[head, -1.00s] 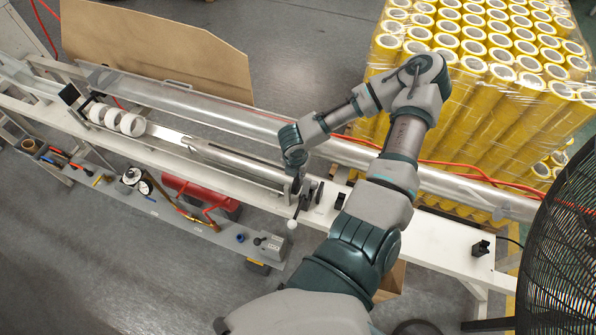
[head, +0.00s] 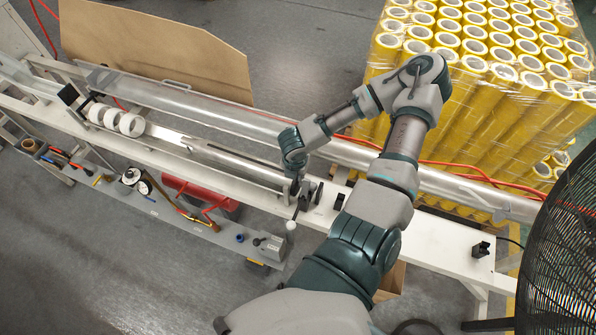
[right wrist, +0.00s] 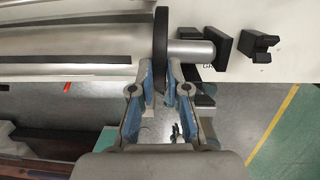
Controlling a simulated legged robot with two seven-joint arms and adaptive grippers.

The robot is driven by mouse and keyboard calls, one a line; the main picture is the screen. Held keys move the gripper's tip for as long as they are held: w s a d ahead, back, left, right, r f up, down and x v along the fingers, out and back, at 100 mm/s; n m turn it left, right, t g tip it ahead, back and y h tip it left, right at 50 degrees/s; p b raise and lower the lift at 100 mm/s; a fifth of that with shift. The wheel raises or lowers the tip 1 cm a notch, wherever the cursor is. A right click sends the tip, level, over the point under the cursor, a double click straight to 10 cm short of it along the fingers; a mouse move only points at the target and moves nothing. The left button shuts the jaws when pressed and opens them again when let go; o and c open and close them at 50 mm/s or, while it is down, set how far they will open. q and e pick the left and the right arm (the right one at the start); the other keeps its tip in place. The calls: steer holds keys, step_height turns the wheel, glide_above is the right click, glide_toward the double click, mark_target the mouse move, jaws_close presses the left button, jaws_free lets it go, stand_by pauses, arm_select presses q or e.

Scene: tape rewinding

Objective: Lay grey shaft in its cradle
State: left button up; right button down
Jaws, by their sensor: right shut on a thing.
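The grey shaft (head: 235,163) is a long silver cylinder with dark strips, lying along the white machine frame in the head view. In the right wrist view, the shaft (right wrist: 70,52) runs in from the left to a black disc (right wrist: 161,40), and a thin silver stub (right wrist: 190,52) sticks out beyond it. The stub's end meets a black block (right wrist: 224,50), which looks like part of the cradle; I cannot tell whether it is seated. My right gripper (head: 297,184) is shut on the shaft at its black disc. My left gripper is not in view.
White tape rolls (head: 131,124) sit at the frame's left part. A lever with a white knob (head: 291,226) hangs near my right gripper. Another black block (right wrist: 260,48) stands to the right. A long clear tube (head: 200,103) runs behind. Stacked yellow rolls (head: 480,90) and a black fan (head: 560,250) are right.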

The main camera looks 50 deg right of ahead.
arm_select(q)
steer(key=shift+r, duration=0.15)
arm_select(e)
steer(key=shift+s+a, duration=0.25)
steer(key=shift+a, duration=0.35)
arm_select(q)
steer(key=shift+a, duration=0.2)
arm_select(e)
steer(key=shift+a+r, duration=0.1)
steer(key=shift+a, duration=0.2)
steer(key=shift+s+d, duration=0.1)
steer(key=c, duration=1.2)
jaws_free()
steer(key=shift+o, duration=0.6)
steer(key=shift+w+f, duration=0.2)
steer(key=shift+w, duration=0.1)
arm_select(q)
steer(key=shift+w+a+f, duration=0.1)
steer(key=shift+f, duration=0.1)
arm_select(e)
steer(key=shift+s+d, duration=0.1)
steer(key=shift+s, duration=0.05)
